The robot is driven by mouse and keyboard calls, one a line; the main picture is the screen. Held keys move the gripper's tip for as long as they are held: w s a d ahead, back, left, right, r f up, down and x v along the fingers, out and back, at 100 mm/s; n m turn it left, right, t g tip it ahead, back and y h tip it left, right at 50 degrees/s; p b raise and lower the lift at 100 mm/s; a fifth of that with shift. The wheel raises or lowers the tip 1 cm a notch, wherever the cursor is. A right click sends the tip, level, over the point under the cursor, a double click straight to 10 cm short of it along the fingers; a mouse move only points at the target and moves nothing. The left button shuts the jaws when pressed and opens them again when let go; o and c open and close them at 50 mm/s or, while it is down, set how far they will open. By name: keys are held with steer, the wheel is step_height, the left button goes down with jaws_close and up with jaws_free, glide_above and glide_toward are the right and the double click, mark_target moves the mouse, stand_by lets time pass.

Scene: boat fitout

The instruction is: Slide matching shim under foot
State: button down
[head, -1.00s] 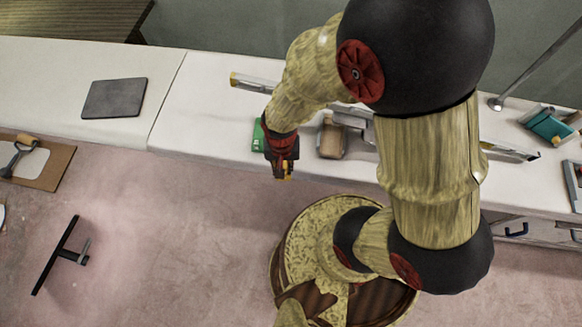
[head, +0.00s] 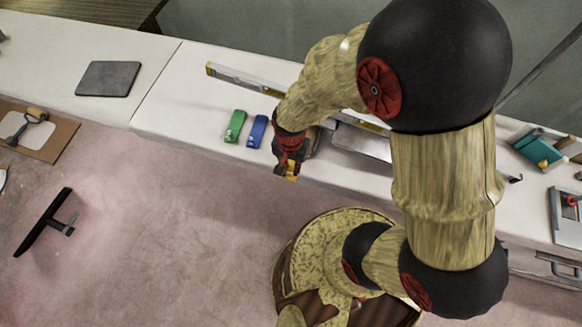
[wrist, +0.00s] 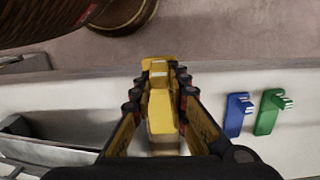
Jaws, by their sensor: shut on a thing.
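My gripper (head: 289,168) is shut on a yellow shim (wrist: 160,108) and holds it out over the front edge of the white bench. The shim's yellow end (head: 291,174) shows just below the fingers in the head view. A blue shim (head: 257,131) and a green shim (head: 235,126) lie on the bench to the left of my gripper. They also show in the wrist view, blue (wrist: 237,115) and green (wrist: 269,113), to the right of the fingers. I cannot make out the foot; my arm covers part of the bench.
A long spirit level (head: 245,80) lies along the bench behind my gripper, with grey metal (head: 360,143) in front, partly hidden. A dark flat plate (head: 108,79) lies at the left. A teal object (head: 538,150) lies at the right. The bench's left part is mostly clear.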

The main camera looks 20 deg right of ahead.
steer(key=shift+w+d+f+b, duration=0.1)
steer(key=shift+w+f+b, duration=0.1)
steer(key=shift+f+b, duration=0.6)
steer(key=shift+w+d+f+b, duration=0.1)
steer(key=shift+w+f+b, duration=0.1)
steer(key=shift+f+b, duration=0.6)
steer(key=shift+w+d, duration=0.1)
steer(key=shift+w, duration=0.1)
steer(key=shift+w+d+f+b, duration=0.1)
steer(key=shift+w+d+b, duration=0.2)
steer(key=shift+w+d, duration=0.95)
steer(key=shift+w+d+f+b, duration=0.1)
steer(key=shift+w+d+b, duration=0.2)
steer(key=shift+w+d, duration=0.95)
steer(key=shift+w+d+f+b, duration=0.1)
steer(key=shift+w+d+b, duration=0.4)
steer(key=shift+w, duration=1.3)
steer(key=shift+w+d, duration=0.1)
steer(key=shift+d, duration=0.15)
steer(key=c, duration=1.7)
jaws_free()
steer(key=shift+o, duration=0.2)
step_height(320, 180, up, 12)
